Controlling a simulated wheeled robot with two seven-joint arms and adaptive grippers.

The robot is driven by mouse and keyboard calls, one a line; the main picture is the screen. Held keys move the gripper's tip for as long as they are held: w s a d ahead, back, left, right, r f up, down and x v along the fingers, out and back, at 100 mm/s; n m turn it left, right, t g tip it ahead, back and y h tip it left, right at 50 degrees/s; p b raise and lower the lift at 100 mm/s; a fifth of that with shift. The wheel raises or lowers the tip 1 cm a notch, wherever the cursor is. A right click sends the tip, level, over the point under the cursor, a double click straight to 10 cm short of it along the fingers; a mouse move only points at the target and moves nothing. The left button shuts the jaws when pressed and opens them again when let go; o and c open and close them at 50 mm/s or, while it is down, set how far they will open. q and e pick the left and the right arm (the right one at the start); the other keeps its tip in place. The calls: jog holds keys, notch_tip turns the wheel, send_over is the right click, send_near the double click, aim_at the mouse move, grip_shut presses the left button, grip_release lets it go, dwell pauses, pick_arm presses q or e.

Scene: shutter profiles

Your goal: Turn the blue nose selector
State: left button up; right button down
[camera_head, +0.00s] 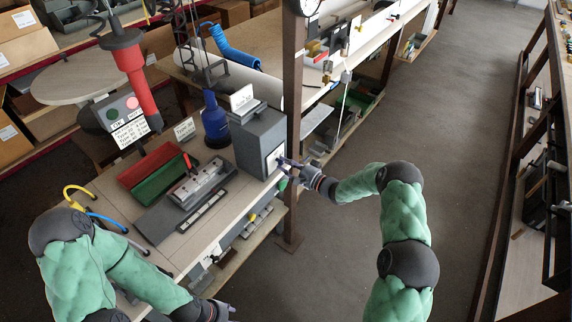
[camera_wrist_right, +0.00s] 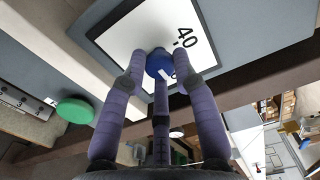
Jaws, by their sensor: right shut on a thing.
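The blue nose selector (camera_wrist_right: 159,65) is a small round knob on a white plate (camera_wrist_right: 135,35) marked "40". In the head view the plate sits on the right face of a grey box (camera_head: 258,140) at the bench corner; there the knob is largely hidden by my fingers. My right gripper (camera_head: 284,164) reaches the plate from the right. In the right wrist view its purple fingers (camera_wrist_right: 160,85) are closed around the knob. My left gripper (camera_head: 222,310) is low at the bottom edge, away from the box, and its fingers are too small and cut off to read.
A green round button (camera_wrist_right: 75,110) is below the plate, near the right gripper. On the bench are a red and green tray (camera_head: 160,178), a grey fixture (camera_head: 200,185) and a blue bottle-shaped thing (camera_head: 215,122). A red tool (camera_head: 135,75) hangs above. Floor (camera_head: 460,130) at right is clear.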

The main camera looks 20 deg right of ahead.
jog(key=shift+w+d+r, duration=0.25)
jog(key=shift+d+r, duration=0.1)
jog(key=c, duration=1)
grip_release()
jog(key=shift+a+f, duration=0.1)
jog(key=shift+f, duration=0.1)
jog(key=shift+s+f, duration=0.1)
jog(key=shift+s, duration=0.05)
jog(key=v, duration=1.1)
jog(key=shift+s+d, duration=0.3)
